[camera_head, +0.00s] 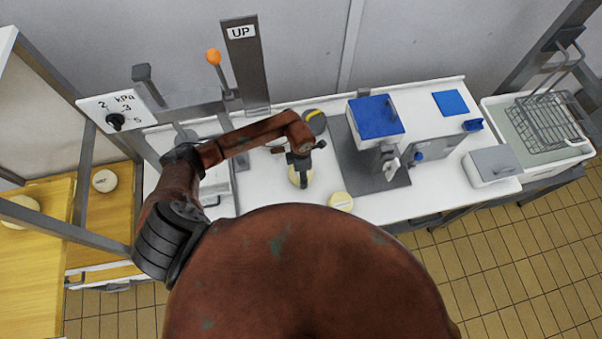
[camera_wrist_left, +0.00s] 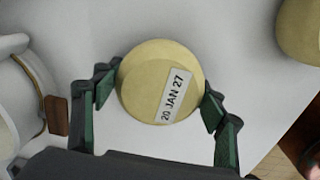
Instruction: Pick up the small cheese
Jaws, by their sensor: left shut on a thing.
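A small round pale-yellow cheese (camera_wrist_left: 152,75) with a label reading "20 JAN 27" sits between my left gripper's fingers (camera_wrist_left: 160,105) in the wrist view. The two fingers touch it on opposite sides, so the gripper is shut on it. In the head view my left gripper (camera_head: 300,160) points down over this cheese (camera_head: 300,180) at the white table. I cannot tell whether the cheese still touches the table. A second pale cheese (camera_head: 341,201) lies at the front edge, to the right; it also shows in the wrist view (camera_wrist_left: 302,28). My right gripper is not in view.
A blue-topped machine (camera_head: 376,117) stands on the white table (camera_head: 437,192) right of the gripper. Further right are a lidded box (camera_head: 491,164) and a wire basket (camera_head: 545,122). Wooden shelves (camera_head: 45,255) with cheeses (camera_head: 104,180) are at the left.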

